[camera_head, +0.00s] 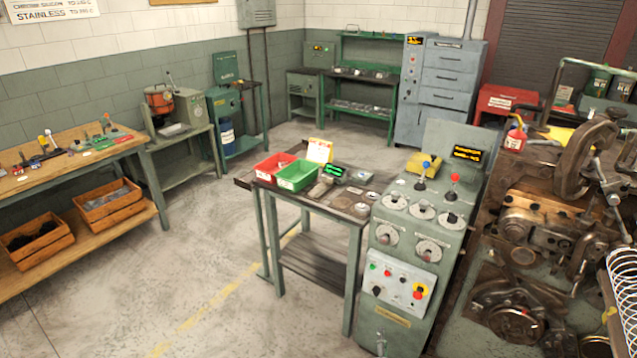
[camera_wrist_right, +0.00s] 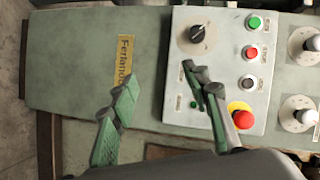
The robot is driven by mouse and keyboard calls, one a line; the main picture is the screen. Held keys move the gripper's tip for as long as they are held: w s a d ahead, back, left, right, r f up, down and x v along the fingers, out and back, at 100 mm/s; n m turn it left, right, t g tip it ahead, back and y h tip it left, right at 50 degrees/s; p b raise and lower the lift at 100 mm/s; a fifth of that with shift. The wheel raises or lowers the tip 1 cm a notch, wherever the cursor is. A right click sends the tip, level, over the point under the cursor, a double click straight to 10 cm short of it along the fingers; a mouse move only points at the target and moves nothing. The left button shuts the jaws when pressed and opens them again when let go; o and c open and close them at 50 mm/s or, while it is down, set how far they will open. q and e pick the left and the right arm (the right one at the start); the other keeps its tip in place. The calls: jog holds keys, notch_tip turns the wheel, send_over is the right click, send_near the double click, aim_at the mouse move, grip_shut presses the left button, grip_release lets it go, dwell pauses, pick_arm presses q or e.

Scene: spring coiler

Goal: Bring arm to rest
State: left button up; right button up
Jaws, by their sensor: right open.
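My right gripper (camera_wrist_right: 160,78) shows large in the right wrist view. Its two dark fingers with green pads stand well apart, with nothing between them. Behind them is the grey-green control console (camera_wrist_right: 70,60), with a yellow name label (camera_wrist_right: 125,62) and a pale button panel (camera_wrist_right: 217,30). One finger overlaps the panel in this view, near the red and yellow emergency button (camera_wrist_right: 241,114); I cannot tell the gap to it. In the head view the console (camera_head: 405,250) stands right of centre. I cannot make out the right gripper clearly there. My left gripper does not show.
A worktable (camera_head: 290,200) with a red bin (camera_head: 274,166) and a green bin (camera_head: 298,176) stands left of the console. The coiling machine (camera_head: 540,240) fills the right, with a wire coil (camera_head: 625,285) at the edge. The concrete floor (camera_head: 190,260) at left is clear.

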jog(key=s+d+f+n+g+y+p, duration=0.15)
jog(key=s+f+n, duration=0.25)
jog(key=s+f, duration=0.65)
jog(key=s+d+f+n+g+y, duration=0.1)
jog(key=s+d+f+n+g, duration=0.15)
jog(key=s+f, duration=0.75)
jog(key=s+d+f+n+g+y, duration=0.1)
jog(key=s+f+n+g, duration=0.35)
jog(key=s, duration=0.95)
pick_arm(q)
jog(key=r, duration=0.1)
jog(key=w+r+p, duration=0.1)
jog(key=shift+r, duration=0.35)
pick_arm(e)
jog(key=s+d+f+n+g, duration=0.1)
jog(key=s+f+n+g, duration=0.1)
jog(key=s, duration=1.2)
jog(key=s+d+f+n+g, duration=0.2)
jog(key=s+f+n, duration=0.1)
jog(key=s, duration=1.1)
jog(key=s+d+f+n+g, duration=0.1)
jog(key=s+f, duration=0.3)
jog(key=s, duration=1)
jog(key=shift+d+f+n+g+h, duration=0.15)
jog(key=shift+d+n+g+h, duration=0.3)
jog(key=shift+n+g, duration=0.3)
jog(key=shift+s+a, duration=0.1)
